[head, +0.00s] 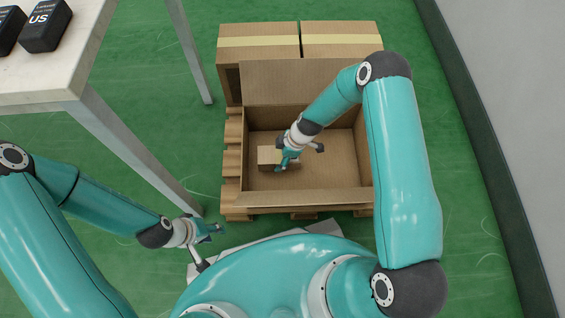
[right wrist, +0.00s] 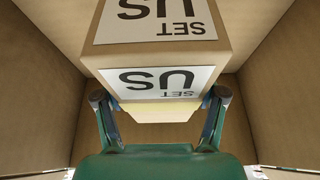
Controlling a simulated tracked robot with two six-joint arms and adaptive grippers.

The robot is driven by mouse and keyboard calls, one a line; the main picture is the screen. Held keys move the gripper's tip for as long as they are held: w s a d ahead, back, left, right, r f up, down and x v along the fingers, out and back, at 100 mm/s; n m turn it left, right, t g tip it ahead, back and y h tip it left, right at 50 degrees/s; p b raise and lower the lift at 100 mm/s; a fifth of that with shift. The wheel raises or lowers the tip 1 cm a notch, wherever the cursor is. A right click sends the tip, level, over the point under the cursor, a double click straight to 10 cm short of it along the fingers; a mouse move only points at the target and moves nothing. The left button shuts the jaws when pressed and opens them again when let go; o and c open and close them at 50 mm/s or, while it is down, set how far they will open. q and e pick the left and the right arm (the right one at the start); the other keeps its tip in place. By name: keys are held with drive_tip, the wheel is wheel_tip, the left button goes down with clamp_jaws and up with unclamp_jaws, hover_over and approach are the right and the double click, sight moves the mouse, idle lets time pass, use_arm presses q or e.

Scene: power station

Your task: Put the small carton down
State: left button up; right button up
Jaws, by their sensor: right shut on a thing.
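The small carton (head: 268,157) is a brown box inside the large open carton (head: 340,180), in its left part. In the right wrist view the small carton (right wrist: 165,55) shows white labels with "SET US" in black, seen upside down. My right gripper (head: 285,160) reaches down into the large carton and is shut on the small carton, with one finger on each side of it in the right wrist view (right wrist: 160,105). Whether the small carton touches the floor of the large carton I cannot tell. My left gripper (head: 217,230) is empty, outside the large carton; its finger opening is too small to tell.
The large carton stands on a wooden pallet (head: 232,180), with two closed taped cartons (head: 258,42) behind it. A white table (head: 70,75) with dark "US" items (head: 45,25) is at the left. A grey wall (head: 500,100) is at the right.

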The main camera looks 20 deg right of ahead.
wheel_tip(320, 180, down, 4)
drive_tip(key=shift+f+b, duration=0.15)
drive_tip(key=shift+b, duration=0.6)
drive_tip(key=o, duration=1.4)
drive_tip(key=shift+o, duration=0.2)
drive_tip(key=shift+r, duration=0.2)
drive_tip(key=p+v, duration=0.3)
drive_tip(key=v, duration=0.8)
drive_tip(key=shift+s+d+r+p, duration=0.1)
drive_tip(key=shift+d+r+p, duration=0.2)
drive_tip(key=shift+p, duration=0.1)
